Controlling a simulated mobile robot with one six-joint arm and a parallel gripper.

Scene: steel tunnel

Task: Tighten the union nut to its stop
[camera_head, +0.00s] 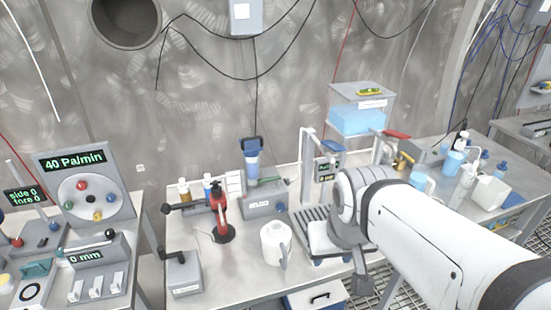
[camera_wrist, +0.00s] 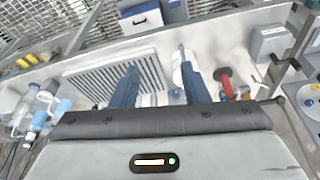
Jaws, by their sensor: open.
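I cannot pick out the union nut for certain in either view. A grey device (camera_head: 264,204) in the middle of the bench carries an upright clear-and-blue cylinder (camera_head: 252,166) with a dark blue cap on top. My gripper (camera_wrist: 163,72) has two blue fingers, spread apart with nothing held between them. In the wrist view they point toward the bench, over the stretch between a slatted grey tray (camera_wrist: 112,80) and a white jug (camera_wrist: 184,68). In the head view my arm covers the bench's right middle, and the fingertips are hard to make out.
The white jug (camera_head: 275,243) and a red stand (camera_head: 219,215) stand left of my arm. A clear tank of blue liquid (camera_head: 357,119) is behind it. Bottles and blue cups (camera_head: 453,163) crowd the right end. A panel with dial (camera_head: 87,187) stands at the left.

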